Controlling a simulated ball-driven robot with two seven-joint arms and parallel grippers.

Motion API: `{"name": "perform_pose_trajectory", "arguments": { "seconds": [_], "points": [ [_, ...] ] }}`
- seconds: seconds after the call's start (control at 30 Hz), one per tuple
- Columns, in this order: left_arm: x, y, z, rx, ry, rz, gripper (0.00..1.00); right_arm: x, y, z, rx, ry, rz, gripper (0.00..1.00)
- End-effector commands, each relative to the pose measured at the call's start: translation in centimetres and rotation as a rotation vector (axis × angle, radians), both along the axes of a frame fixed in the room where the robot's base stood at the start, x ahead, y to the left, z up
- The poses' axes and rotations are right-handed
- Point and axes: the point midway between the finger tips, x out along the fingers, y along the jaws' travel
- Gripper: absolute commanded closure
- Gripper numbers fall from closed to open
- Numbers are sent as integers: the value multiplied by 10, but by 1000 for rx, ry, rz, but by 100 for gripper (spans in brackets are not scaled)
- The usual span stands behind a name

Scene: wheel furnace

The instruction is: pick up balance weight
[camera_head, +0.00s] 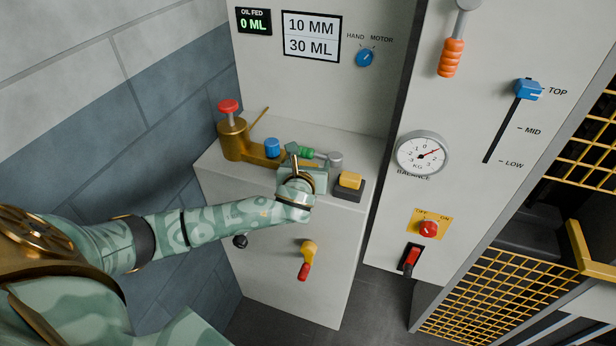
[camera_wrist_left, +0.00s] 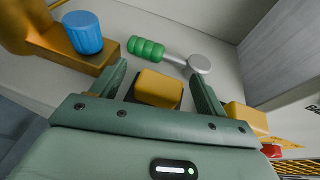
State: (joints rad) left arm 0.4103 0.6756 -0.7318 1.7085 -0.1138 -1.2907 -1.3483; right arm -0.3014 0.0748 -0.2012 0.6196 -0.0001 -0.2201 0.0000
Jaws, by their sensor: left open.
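A yellow block on a dark base (camera_wrist_left: 158,88), which looks like a balance weight, sits between the spread fingers of my left gripper (camera_wrist_left: 159,76) in the left wrist view. A second yellow block (camera_wrist_left: 245,117) shows to the right, outside the fingers. In the head view one yellow block (camera_head: 350,180) on a dark base stands at the counter's front right; the other is hidden behind my left gripper (camera_head: 306,166). This gripper is open over the counter, and I cannot tell whether its fingers touch the block. My right gripper is out of view.
Behind the gripper lies a green-handled tool with a grey disc head (camera_head: 335,158). A brass device with a red knob (camera_head: 228,106) and a blue cylinder (camera_head: 272,147) stand left. The control panel with the balance dial (camera_head: 421,154) is right. The cabinet front has a yellow-and-red lever (camera_head: 307,255).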

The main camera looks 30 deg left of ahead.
Motion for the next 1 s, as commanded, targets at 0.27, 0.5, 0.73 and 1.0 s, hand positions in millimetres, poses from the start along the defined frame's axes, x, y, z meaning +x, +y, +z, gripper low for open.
{"name": "perform_pose_trajectory", "arguments": {
  "seconds": [0.27,0.5,0.73,1.0],
  "points": [
    [0,0,1,0,0,0,79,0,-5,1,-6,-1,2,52],
    [1,0,3,2,-6,0,89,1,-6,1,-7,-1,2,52],
    [0,0,13,1,-7,1,89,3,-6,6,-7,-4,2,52],
    [-5,-5,46,-1,-9,-1,89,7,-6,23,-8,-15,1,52]
  ]
}}
